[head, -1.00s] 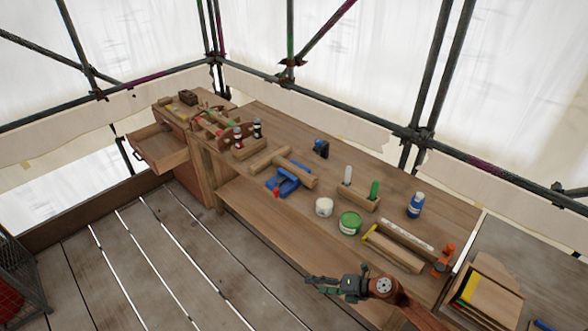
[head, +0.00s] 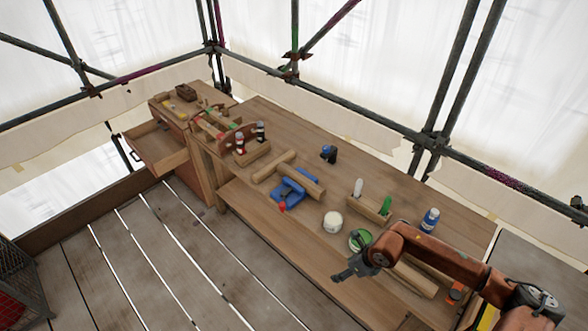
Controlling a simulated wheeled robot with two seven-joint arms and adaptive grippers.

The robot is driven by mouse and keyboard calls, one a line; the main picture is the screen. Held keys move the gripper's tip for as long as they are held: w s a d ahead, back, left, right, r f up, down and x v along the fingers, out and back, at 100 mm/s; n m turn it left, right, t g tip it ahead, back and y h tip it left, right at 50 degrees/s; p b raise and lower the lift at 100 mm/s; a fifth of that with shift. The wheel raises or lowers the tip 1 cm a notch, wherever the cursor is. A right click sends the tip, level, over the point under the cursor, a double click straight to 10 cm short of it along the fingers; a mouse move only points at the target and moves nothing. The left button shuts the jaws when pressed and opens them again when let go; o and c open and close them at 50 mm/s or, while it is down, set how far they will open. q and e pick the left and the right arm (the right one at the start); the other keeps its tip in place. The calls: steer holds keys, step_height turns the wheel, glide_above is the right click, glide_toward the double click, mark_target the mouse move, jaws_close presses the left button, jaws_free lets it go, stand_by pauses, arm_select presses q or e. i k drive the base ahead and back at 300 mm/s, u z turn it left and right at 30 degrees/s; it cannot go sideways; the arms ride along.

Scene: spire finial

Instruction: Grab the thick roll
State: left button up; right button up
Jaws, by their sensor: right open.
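No object can be told for sure as the thick roll. A squat, round white piece (head: 332,221) on the workbench may be a roll or a small tub. A small dark blue and black piece (head: 328,153) lies further back, too small to tell. A green-topped can (head: 357,238) stands right of the white piece, partly hidden by my right arm. My right gripper (head: 343,276) is open and empty over the bench's front edge, nearer than the white piece and the can, apart from both. My left gripper is out of view.
The long workbench (head: 235,199) holds wooden blocks (head: 273,166), a blue clamp-like tool (head: 288,193), a wooden holder with white and green sticks (head: 369,209) and a blue bottle (head: 430,219). An open drawer (head: 156,150) juts out at far left. Scaffold poles stand behind.

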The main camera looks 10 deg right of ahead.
mark_target(316, 191)
steer(key=z, duration=0.05)
steer(key=i, duration=1.4)
